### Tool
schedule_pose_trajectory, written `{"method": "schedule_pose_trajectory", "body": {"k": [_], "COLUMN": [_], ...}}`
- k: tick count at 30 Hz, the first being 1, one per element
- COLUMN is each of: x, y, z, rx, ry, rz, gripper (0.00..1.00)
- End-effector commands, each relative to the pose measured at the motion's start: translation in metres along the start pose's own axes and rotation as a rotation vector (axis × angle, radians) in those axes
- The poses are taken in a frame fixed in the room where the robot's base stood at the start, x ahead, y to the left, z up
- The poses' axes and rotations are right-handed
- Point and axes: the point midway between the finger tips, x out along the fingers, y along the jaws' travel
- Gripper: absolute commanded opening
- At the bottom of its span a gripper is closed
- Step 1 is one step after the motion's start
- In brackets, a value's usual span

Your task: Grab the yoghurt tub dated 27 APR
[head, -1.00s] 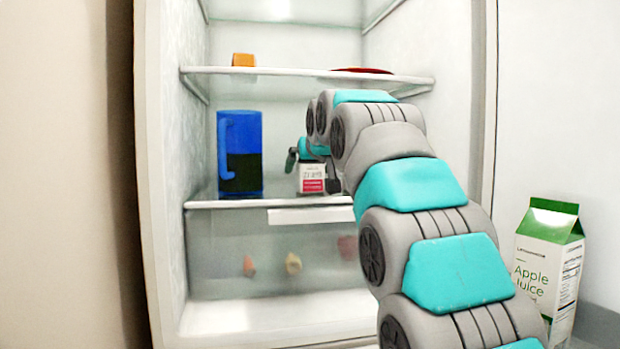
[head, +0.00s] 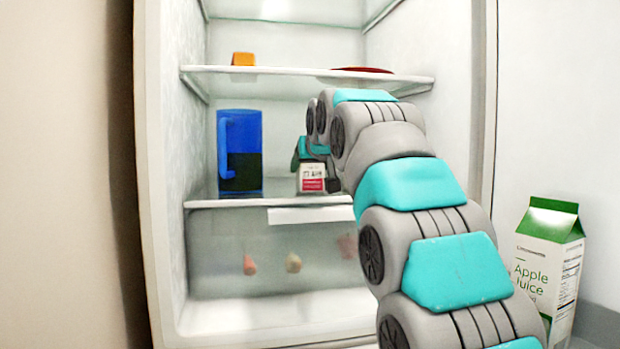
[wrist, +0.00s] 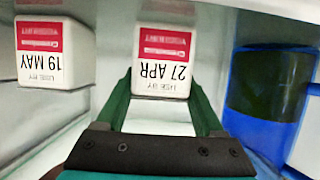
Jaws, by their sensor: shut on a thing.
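The yoghurt tub dated 27 APR (head: 312,180) is white with a red label band and stands on the middle fridge shelf. In the wrist view this tub (wrist: 164,60) appears upside down, its date readable, between my green fingers. My gripper (wrist: 162,95) is shut on it, one finger at each side. In the head view my gripper (head: 312,158) is at the tub, partly hidden by my arm. A second tub, dated 19 MAY (wrist: 52,52), shows at the left of the wrist view, apart from my fingers. My arm hides it in the head view.
A blue jug (head: 240,150) with dark contents stands left of the held tub; it also shows in the wrist view (wrist: 268,95). The upper shelf (head: 300,72) is close above. An apple juice carton (head: 547,265) stands at the right.

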Motion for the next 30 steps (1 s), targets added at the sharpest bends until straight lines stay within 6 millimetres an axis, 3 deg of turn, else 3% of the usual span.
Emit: {"method": "schedule_pose_trajectory", "body": {"k": [12, 30], "x": [-0.001, -0.009], "y": [0.000, 0.000], "z": [-0.002, -0.025], "rx": [0.000, 0.001], "ry": [0.002, 0.001], "rz": [0.000, 0.000], "gripper": [0.10, 0.10]}}
